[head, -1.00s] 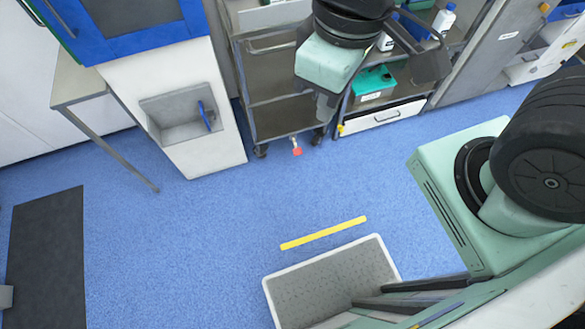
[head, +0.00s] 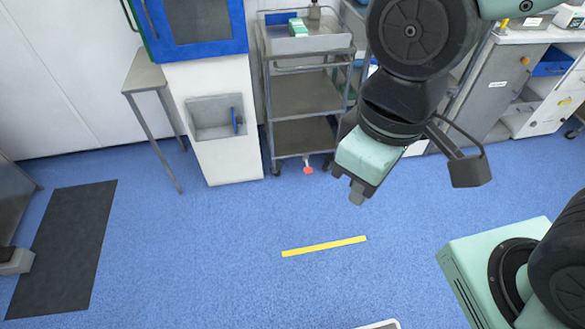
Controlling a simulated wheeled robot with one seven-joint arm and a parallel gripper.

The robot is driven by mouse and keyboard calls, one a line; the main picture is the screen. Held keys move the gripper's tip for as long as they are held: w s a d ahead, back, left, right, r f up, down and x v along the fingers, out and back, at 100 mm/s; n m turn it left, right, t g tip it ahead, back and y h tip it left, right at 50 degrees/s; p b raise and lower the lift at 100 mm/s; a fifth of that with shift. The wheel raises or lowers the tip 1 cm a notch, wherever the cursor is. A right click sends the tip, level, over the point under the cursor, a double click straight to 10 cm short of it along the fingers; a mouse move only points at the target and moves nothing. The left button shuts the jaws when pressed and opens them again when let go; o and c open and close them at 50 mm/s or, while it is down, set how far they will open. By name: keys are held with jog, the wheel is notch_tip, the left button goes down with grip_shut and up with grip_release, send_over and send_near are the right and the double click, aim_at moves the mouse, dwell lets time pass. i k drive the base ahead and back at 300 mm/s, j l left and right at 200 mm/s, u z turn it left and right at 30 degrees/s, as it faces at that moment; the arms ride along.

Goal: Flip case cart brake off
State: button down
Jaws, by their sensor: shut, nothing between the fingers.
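The case cart (head: 308,96) is a grey metal trolley with shelves, standing against the back wall in the head view. A small red brake pedal (head: 308,170) sticks out low at its front, near the floor; whether it is up or down is too small to tell. My gripper (head: 357,197) is shut and empty. It points down and appears to the right of and a little lower than the red pedal in the picture, apart from it. My arm hides part of what stands right of the cart.
A white column with a recessed basin (head: 214,118) and a blue-framed cabinet (head: 197,22) stand left of the cart. A small side table (head: 143,76) is further left. A yellow floor strip (head: 324,246) and a dark mat (head: 62,250) lie on the open blue floor.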

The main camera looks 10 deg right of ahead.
aim_at(308, 170)
jog(key=k+l, duration=0.4)
jog(key=i+l+u, duration=0.15)
jog(key=i+u, duration=0.2)
jog(key=i, duration=0.15)
jog(key=i+l+u, duration=0.35)
jog(key=i, duration=0.15)
jog(key=i+l+u, duration=0.35)
jog(key=i, duration=0.15)
